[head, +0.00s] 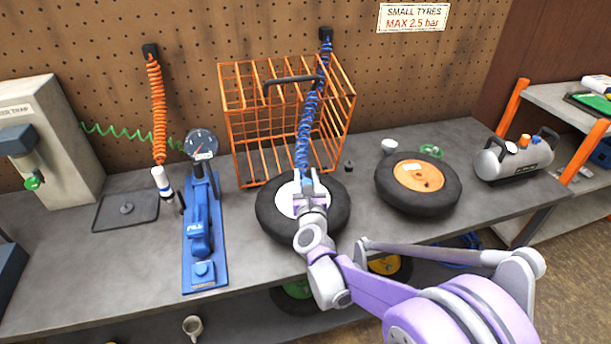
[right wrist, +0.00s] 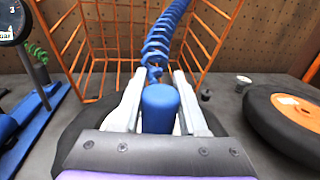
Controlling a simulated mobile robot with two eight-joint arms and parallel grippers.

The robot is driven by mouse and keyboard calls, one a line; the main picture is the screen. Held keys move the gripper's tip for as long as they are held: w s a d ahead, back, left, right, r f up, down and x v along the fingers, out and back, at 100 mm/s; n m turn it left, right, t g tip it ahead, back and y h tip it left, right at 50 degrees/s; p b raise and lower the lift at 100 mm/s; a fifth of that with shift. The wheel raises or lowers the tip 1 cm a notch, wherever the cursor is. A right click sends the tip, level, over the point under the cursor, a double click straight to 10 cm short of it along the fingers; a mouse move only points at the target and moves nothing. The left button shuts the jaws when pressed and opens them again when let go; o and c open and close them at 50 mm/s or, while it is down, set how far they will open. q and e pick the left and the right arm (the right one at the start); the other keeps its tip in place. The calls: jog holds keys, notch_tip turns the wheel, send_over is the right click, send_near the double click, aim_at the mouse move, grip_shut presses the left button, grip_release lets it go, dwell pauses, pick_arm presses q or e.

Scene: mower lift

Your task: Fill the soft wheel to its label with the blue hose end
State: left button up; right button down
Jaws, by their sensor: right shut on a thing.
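My right gripper (head: 308,187) is shut on the blue hose end (right wrist: 160,107), above the wheel with the white hub (head: 290,199) lying flat on the bench. The blue coiled hose (head: 308,125) runs from the hose end up to a wall fitting behind the orange cage. My gripper hides much of the white hub, so I cannot tell whether the hose end touches a valve. A wheel with an orange hub (head: 419,176) lies to the right. A gauge (head: 201,145) stands on the blue fill unit (head: 202,230) at the left. My left gripper is not in view.
The orange wire cage (head: 243,156) stands behind the white-hubbed wheel. An orange coiled hose (head: 157,110) hangs at the left above a dark tray (head: 113,211). A grey air tank (head: 513,160) stands at the right. A wall sign (head: 412,17) reads "SMALL TYRES MAX 2.5 bar".

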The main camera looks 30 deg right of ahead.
jog(key=shift+f+b, duration=1.15)
jog(key=shift+f, duration=0.65)
jog(key=shift+w, duration=0.1)
jog(key=shift+f+b, duration=0.3)
jog(key=shift+f, duration=0.3)
jog(key=c, duration=0.7)
grip_release()
jog(key=shift+c, duration=0.2)
jog(key=shift+v, duration=5.6)
jog(key=shift+r, duration=0.15)
